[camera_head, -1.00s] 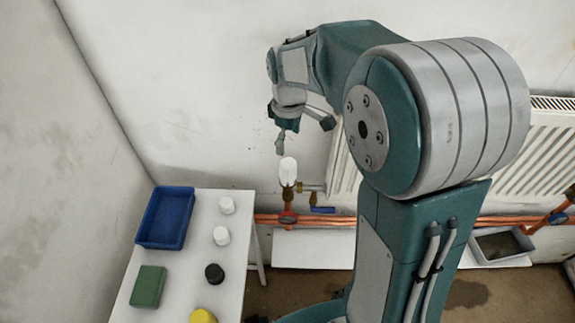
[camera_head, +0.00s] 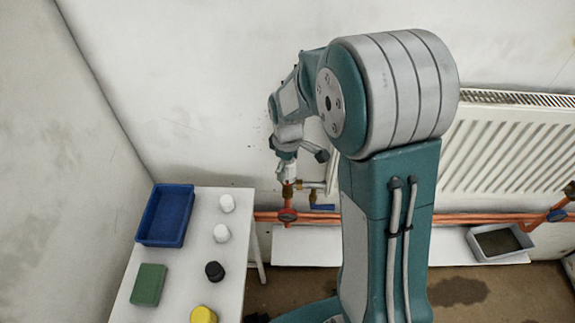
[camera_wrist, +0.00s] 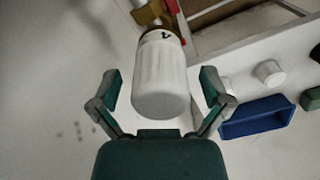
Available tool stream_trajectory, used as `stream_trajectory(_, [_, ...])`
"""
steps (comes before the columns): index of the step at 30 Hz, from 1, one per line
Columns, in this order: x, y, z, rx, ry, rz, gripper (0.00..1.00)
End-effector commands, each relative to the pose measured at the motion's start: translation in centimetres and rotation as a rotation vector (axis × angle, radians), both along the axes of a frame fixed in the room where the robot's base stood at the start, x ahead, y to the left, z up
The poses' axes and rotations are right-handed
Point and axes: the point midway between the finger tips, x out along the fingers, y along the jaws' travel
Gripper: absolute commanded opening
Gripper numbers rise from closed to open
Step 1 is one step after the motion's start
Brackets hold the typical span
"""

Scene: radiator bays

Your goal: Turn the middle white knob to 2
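A white ribbed knob (camera_wrist: 162,75) sits on a brass valve (camera_wrist: 150,14) in the wrist view, with a dark mark like a digit near its valve end; I cannot read it surely. My gripper (camera_wrist: 161,84) is open, with one finger on each side of the knob and gaps on both sides. Whether this is the middle knob cannot be told; no other radiator knob shows clearly.
A white table (camera_head: 188,278) at left bears a blue tray (camera_head: 165,240), a green block (camera_head: 148,285), two white caps (camera_head: 221,234), a black one (camera_head: 214,271) and a yellow one (camera_head: 203,315). Copper pipes (camera_head: 470,219) run along the wall below the white radiator (camera_head: 510,150). A grey tray (camera_head: 500,243) lies at right.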

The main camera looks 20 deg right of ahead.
Motion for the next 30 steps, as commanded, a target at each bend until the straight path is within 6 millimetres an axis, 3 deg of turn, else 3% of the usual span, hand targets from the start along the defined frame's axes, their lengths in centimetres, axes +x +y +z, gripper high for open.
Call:
stream_trajectory(1, [0.0, 0.0, 0.02, 0.0, 0.0, 0.0, 0.71])
stream_trajectory(3, [0.03, 0.0, 0.01, 0.0, 0.0, 0.0, 0.4])
stream_trajectory(5, [0.04, -0.01, 0.0, 0.0, 0.0, 0.0, 0.15])
stream_trajectory(19, [-0.01, -0.01, -0.1, -0.001, 0.002, -0.057, 0.16])
stream_trajectory(30, [-0.08, -0.01, -0.16, -0.001, 0.004, -0.332, 0.16])
